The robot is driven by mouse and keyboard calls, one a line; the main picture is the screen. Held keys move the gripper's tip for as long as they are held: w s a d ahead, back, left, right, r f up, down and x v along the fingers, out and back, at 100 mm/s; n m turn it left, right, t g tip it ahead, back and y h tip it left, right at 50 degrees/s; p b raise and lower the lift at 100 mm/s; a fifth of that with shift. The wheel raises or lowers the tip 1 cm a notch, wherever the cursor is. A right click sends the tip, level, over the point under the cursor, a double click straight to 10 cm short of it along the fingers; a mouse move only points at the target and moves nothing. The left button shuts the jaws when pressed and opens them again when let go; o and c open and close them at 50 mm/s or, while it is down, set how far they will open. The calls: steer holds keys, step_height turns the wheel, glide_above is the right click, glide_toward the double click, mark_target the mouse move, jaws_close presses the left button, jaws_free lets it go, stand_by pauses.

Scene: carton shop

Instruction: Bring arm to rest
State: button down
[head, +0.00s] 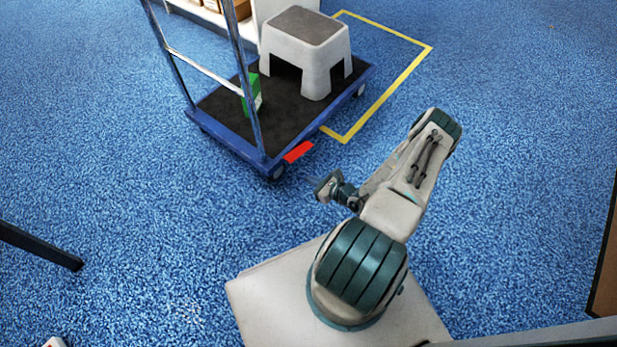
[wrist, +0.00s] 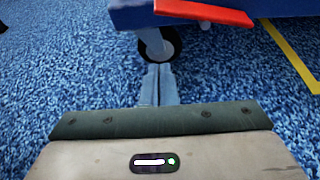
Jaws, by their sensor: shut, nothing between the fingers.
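My arm is folded above my base in the head view, with my gripper (head: 318,184) at its left end, held over the blue carpet. In the wrist view my gripper (wrist: 158,84) has its two fingers pressed together with nothing between them. Beyond the fingertips is a caster wheel (wrist: 159,44) of the blue platform cart (head: 230,147). The cart stands up and to the left of my gripper in the head view, apart from it.
The cart carries a grey-white step stool (head: 305,55) and a green box (head: 252,92). A red piece (head: 298,151) sits at its near corner. Yellow tape (head: 385,92) marks the floor. A dark bar (head: 40,246) is at left. Carpet is clear on the right.

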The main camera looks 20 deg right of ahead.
steer(key=shift+v, duration=0.95)
steer(key=shift+d+f, duration=0.15)
steer(key=shift+d, duration=0.05)
steer(key=a+r+n+g+y+p, duration=0.1)
steer(key=a+r+n+g+p, duration=0.35)
steer(key=r, duration=1.05)
steer(key=a+r+n+g+y+p, duration=0.2)
steer(key=r+n+p, duration=0.45)
steer(key=r, duration=0.85)
steer(key=a+r+n+g+y+p, duration=0.1)
steer(key=a+r+n+g+p, duration=0.35)
steer(key=r, duration=1.05)
steer(key=s+a+r+n+h+p, duration=0.1)
steer(key=s+r+n+h+p, duration=0.2)
steer(key=r, duration=1.1)
steer(key=s+r+n+t+h+p, duration=0.1)
steer(key=s+r+n+h+p, duration=0.3)
steer(key=s+r+n+p, duration=0.3)
steer(key=s+a+r+n+h+p, duration=0.1)
steer(key=s+r+n+h+p, duration=0.2)
steer(key=r, duration=1.7)
steer(key=s+n+p, duration=0.2)
steer(key=s+p, duration=0.2)
steer(key=p, duration=0.2)
steer(key=shift+a+r+p, duration=0.3)
steer(key=shift+r+p, duration=0.1)
